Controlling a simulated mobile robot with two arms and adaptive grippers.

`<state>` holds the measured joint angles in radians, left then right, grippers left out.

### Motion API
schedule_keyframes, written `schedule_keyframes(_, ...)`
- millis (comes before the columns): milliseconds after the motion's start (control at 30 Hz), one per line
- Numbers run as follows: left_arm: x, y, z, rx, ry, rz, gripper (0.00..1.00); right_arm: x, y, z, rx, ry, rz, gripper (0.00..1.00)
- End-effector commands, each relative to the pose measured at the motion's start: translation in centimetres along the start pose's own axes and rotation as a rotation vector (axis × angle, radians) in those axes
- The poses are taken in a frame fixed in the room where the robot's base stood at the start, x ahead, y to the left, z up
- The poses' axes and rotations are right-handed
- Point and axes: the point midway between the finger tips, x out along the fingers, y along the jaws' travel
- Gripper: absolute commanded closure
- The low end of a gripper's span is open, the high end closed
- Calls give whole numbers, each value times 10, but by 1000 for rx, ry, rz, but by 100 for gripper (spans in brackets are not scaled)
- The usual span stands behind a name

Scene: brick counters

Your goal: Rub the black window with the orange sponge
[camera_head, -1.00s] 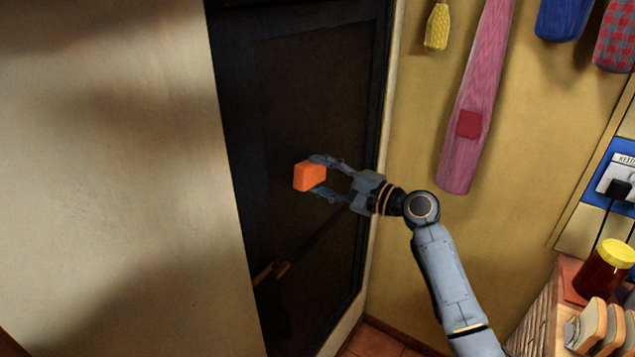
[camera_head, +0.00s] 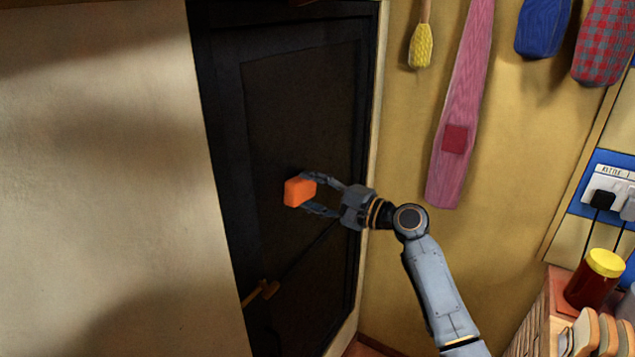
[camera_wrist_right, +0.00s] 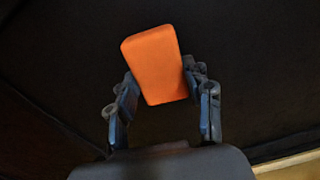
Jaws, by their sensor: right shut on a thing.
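The orange sponge (camera_head: 299,191) is a small block held in front of the black window (camera_head: 298,110), a dark framed panel in the middle of the head view. My right gripper (camera_head: 312,193) is shut on the sponge, gripping it by two opposite sides. In the right wrist view the sponge (camera_wrist_right: 158,64) stands out between the two fingers, slightly tilted, with the dark panel behind it. I cannot tell whether the sponge touches the panel. My left gripper is not in view.
A brass-coloured handle (camera_head: 261,292) sits low on the dark panel. A pale wall (camera_head: 100,180) is at left. On the yellow wall hang a yellow brush (camera_head: 420,46) and a pink board (camera_head: 462,110). A yellow-lidded jar (camera_head: 596,277) stands on the counter at lower right.

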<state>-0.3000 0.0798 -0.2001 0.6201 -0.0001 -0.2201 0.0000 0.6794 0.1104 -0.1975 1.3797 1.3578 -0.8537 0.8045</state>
Motion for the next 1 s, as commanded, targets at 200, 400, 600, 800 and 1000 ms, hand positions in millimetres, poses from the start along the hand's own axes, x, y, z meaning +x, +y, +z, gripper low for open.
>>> schedule_keyframes(200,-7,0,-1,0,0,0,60,2,2,12,1,-5,0,74)
schedule_keyframes(400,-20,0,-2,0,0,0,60,2,2,26,3,-8,2,74)
schedule_keyframes(600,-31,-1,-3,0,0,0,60,1,5,42,3,-7,1,74)
schedule_keyframes(800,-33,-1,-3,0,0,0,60,0,8,48,2,-7,1,74)
schedule_keyframes(1000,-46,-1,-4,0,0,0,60,-1,9,63,3,-8,2,74)
